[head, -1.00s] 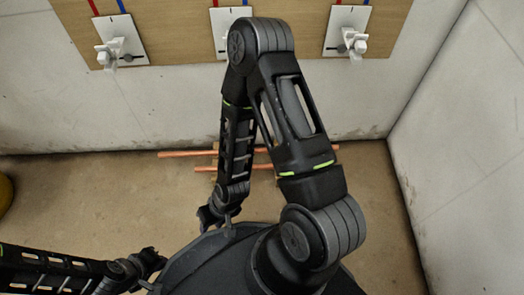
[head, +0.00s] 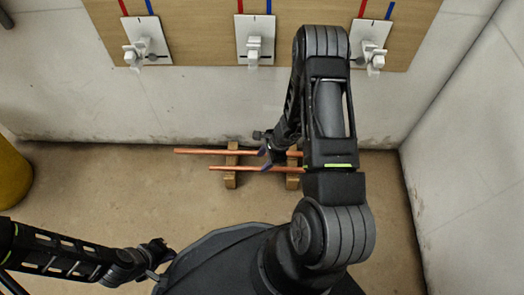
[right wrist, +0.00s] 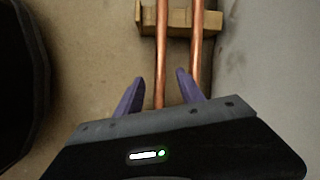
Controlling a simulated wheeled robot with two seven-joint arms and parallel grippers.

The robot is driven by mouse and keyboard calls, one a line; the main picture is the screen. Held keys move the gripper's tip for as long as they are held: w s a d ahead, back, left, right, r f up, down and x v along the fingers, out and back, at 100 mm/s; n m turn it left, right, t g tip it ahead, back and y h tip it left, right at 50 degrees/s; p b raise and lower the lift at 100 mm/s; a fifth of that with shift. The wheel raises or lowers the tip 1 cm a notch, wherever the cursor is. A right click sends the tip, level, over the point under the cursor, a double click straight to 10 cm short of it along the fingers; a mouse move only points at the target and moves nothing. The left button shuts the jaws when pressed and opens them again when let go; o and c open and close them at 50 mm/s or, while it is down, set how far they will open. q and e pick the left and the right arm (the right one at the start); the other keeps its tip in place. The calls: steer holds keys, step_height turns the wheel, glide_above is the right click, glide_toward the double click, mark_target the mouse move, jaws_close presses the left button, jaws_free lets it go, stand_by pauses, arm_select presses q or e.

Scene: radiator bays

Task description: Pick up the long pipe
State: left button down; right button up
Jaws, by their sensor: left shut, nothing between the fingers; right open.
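Two copper pipes lie side by side across two wooden blocks on the floor. The long pipe (head: 200,151) is the one nearer the wall; the shorter pipe (head: 222,168) lies on my side of it. My right gripper (head: 266,157) is low over the pipes, between the blocks, open and empty. In the right wrist view, its fingers (right wrist: 158,88) point along the pipes. The shorter pipe (right wrist: 161,60) shows in the gap, and the long pipe (right wrist: 196,40) runs behind the right finger. My left gripper (head: 160,258) is shut and empty, near the floor at the lower left.
The left wooden block (head: 231,181) and right wooden block (head: 292,182) support the pipes. The back wall carries a wooden board (head: 200,40) with white valves (head: 253,48). A yellow object (head: 12,175) stands at the left. A side wall (head: 470,150) closes the right. Floor left of the pipes is clear.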

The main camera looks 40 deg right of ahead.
steer(key=w+d+r+m+t, duration=0.1)
steer(key=w+d+m, duration=0.1)
steer(key=d, duration=0.3)
steer(key=shift+w+r+m+t+h, duration=0.15)
steer(key=shift+w+m+t+h, duration=0.15)
steer(key=shift+w, duration=0.35)
steer(key=shift+a, duration=0.1)
steer(key=b+x, duration=0.1)
steer(key=x, duration=0.1)
steer(key=shift+w+f, duration=0.15)
steer(key=shift+f, duration=0.15)
steer(key=b+x, duration=0.2)
steer(key=x, duration=0.3)
steer(key=shift+f+b, duration=0.15)
steer(key=shift+b, duration=0.2)
